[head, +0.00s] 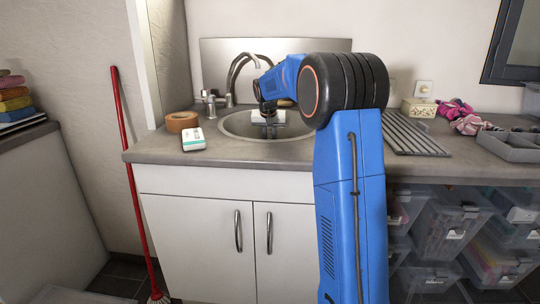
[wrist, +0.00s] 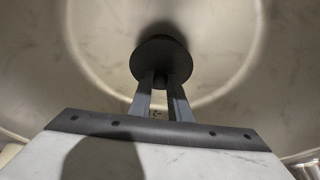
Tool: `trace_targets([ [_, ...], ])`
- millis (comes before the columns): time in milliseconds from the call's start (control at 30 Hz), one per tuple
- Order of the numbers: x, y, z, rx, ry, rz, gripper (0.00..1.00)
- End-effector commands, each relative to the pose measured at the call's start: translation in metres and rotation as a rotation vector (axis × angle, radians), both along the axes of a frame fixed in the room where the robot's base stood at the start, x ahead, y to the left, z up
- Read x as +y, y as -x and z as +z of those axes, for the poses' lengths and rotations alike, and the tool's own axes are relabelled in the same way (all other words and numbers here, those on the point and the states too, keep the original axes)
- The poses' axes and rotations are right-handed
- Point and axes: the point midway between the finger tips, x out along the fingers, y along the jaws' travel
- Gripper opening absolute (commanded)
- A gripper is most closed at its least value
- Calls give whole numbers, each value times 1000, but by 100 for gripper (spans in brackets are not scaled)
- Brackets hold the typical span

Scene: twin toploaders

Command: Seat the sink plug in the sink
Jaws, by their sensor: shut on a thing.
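The steel sink (head: 240,128) is set in the grey counter; its bowl (wrist: 100,45) fills the wrist view. My gripper (head: 268,121) reaches down into the bowl in the head view. In the wrist view my gripper (wrist: 161,95) is shut on the knob of the dark round sink plug (wrist: 160,56). The plug is over the bottom of the bowl, with a dark shadow beside it. It covers the drain area, so I cannot tell whether it is seated or just above. The plug is too small to make out in the head view.
A faucet (head: 236,82) stands behind the sink. A ribbed drainboard (head: 412,134) is at the right, with a grey tray (head: 508,146) beyond. A red broom (head: 127,160) leans at the left.

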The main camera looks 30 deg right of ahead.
Motion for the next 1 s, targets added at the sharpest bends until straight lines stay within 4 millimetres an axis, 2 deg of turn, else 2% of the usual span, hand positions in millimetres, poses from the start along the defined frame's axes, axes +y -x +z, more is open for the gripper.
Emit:
trace_targets([
  [1000,0,0,-24,0,0,0,0],
])
